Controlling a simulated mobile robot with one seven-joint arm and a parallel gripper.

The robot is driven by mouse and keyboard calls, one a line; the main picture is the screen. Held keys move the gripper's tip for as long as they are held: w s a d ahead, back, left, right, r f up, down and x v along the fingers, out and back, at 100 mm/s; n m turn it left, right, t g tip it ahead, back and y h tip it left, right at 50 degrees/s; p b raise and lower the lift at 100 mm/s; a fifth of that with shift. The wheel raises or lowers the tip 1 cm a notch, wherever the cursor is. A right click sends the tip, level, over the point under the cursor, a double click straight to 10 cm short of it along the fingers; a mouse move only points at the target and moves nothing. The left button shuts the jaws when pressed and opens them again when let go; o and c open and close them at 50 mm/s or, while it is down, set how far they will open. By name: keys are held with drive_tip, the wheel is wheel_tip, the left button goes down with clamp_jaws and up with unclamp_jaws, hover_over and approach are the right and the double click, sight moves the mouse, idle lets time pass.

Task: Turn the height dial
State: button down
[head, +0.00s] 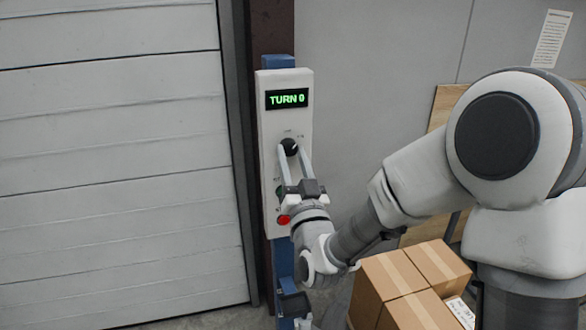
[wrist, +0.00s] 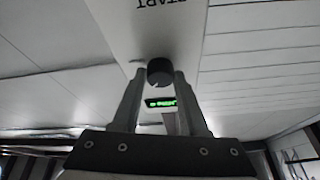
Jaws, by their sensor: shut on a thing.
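The height dial (head: 289,146) is a black round knob on a pale control panel (head: 302,218) fixed to a blue post. It also shows in the wrist view (wrist: 160,72), between the two fingertips. My gripper (head: 291,150) is shut on the dial, one finger on each side. In the wrist view my gripper (wrist: 161,80) has its long grey fingers against the dial's sides.
A red button (head: 283,220) and a green button (head: 279,193) sit below the dial, partly behind my gripper. Stacked cardboard boxes (head: 387,275) stand at the lower right, near my arm. A white slatted door (head: 110,160) fills the left.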

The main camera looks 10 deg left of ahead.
drive_tip(key=shift+s+a+m+t+h+b, duration=0.15)
drive_tip(key=shift+m+t+h+b, duration=0.15)
drive_tip(key=shift+m+h+b, duration=1.15)
drive_tip(key=shift+m+y, duration=0.35)
drive_tip(key=shift+m, duration=0.2)
drive_tip(key=shift+r, duration=0.1)
drive_tip(key=shift+c, duration=2.2)
unclamp_jaws()
drive_tip(key=shift+f, duration=0.2)
